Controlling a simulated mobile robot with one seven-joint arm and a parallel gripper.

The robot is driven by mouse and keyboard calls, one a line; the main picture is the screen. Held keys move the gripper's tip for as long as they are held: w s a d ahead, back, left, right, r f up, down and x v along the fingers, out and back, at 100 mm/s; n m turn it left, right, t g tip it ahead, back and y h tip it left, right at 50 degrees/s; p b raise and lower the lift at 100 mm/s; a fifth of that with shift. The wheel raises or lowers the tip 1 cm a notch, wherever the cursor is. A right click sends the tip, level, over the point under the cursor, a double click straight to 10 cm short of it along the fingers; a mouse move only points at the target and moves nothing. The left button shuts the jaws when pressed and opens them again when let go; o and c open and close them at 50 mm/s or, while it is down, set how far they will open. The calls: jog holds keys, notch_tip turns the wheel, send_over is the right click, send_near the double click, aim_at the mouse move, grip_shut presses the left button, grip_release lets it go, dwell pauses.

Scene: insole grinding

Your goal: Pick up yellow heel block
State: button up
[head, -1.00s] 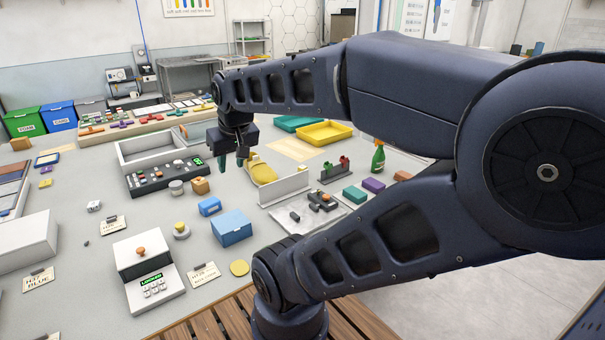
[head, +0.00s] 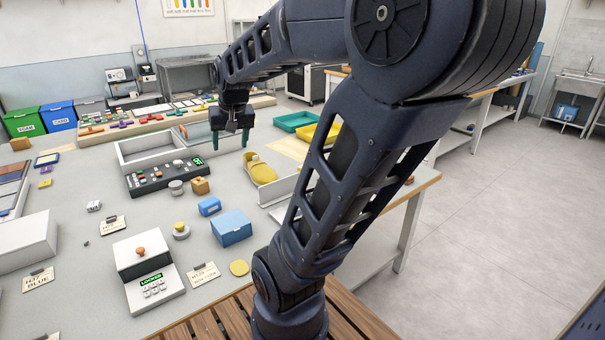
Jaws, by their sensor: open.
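I cannot tell for certain which yellow piece is the yellow heel block. A rounded yellow piece (head: 260,170), shaped like a shoe part, lies on the grey table to the right of the black control panel. A small yellow piece (head: 45,184) lies at the far left, and a flat yellow disc (head: 239,268) lies near the front edge. My gripper (head: 230,144) points down with its two green fingers apart and nothing between them. In the picture it is up and left of the rounded yellow piece, near the grey open tray.
A long rack (head: 150,118) of small coloured pieces stands behind the gripper. The black control panel (head: 160,180), a blue box (head: 231,228) and a white keypad device (head: 148,270) stand on the table. My arm hides part of the right side, including some of the yellow tray (head: 318,134).

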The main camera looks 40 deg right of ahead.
jog(key=w+d+f+m, duration=0.35)
jog(key=w+d, duration=0.55)
jog(key=w, duration=0.4)
jog(key=m+g+h, duration=0.3)
jog(key=m+h, duration=0.1)
jog(key=m, duration=0.6)
send_near(302, 167)
jog(key=f, duration=0.2)
jog(key=shift+n, duration=0.25)
jog(key=x, duration=1)
jog(key=shift+d, duration=0.45)
jog(key=c, duration=1.1)
